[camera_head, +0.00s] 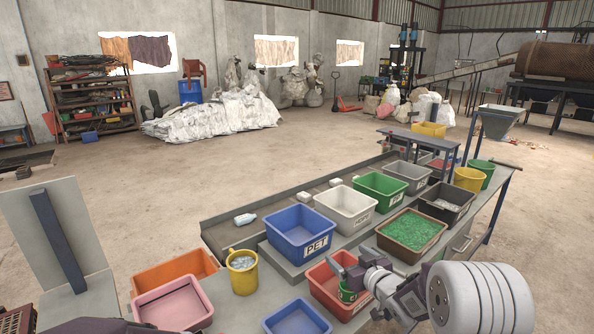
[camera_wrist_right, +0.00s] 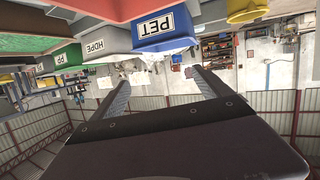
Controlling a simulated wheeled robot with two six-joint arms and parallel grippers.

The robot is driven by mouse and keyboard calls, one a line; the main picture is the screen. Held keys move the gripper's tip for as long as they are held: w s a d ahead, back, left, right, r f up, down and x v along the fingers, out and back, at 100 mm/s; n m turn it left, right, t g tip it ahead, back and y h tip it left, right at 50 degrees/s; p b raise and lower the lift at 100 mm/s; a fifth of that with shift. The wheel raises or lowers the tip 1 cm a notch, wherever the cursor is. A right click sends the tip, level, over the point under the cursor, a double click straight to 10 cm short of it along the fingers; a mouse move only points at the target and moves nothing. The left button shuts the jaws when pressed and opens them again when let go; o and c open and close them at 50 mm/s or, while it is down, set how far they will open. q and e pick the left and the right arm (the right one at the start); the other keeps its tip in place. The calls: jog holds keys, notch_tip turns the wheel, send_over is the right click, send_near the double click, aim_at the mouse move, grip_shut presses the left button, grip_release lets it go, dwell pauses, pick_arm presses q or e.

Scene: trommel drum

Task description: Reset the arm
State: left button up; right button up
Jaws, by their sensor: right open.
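My right gripper (camera_head: 345,273) hangs over the red bin (camera_head: 322,283) at the front of the bench, its arm coming in from the lower right. In the wrist view its two fingers (camera_wrist_right: 156,76) stand wide apart with nothing between them. A small green thing (camera_head: 347,295) shows beside the gripper at the red bin; I cannot tell whether it lies inside. My left gripper is out of view.
The blue PET bin (camera_head: 280,242), white HDPE bin (camera_head: 350,220) and green PP bin (camera_head: 384,183) stand behind the gripper. A brown tray of green bits (camera_head: 409,250) is to its right. A yellow bucket (camera_head: 243,275) and a pink bin (camera_head: 172,309) are left.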

jog(key=s+f+m+g+h, duration=0.1)
jog(key=s+f+g, duration=0.3)
jog(key=s, duration=0.7)
jog(key=s+d+f+m+g+h, duration=0.1)
jog(key=s+f+m+g+h, duration=0.1)
jog(key=s, duration=0.8)
jog(key=s+f+m+g+h, duration=0.1)
jog(key=s+f+g, duration=0.4)
jog(key=s, duration=0.6)
jog(key=shift+s+d+f+g, duration=0.15)
jog(key=shift+s+f+g, duration=0.2)
jog(key=shift+g, duration=0.55)
jog(key=shift+w, duration=0.1)
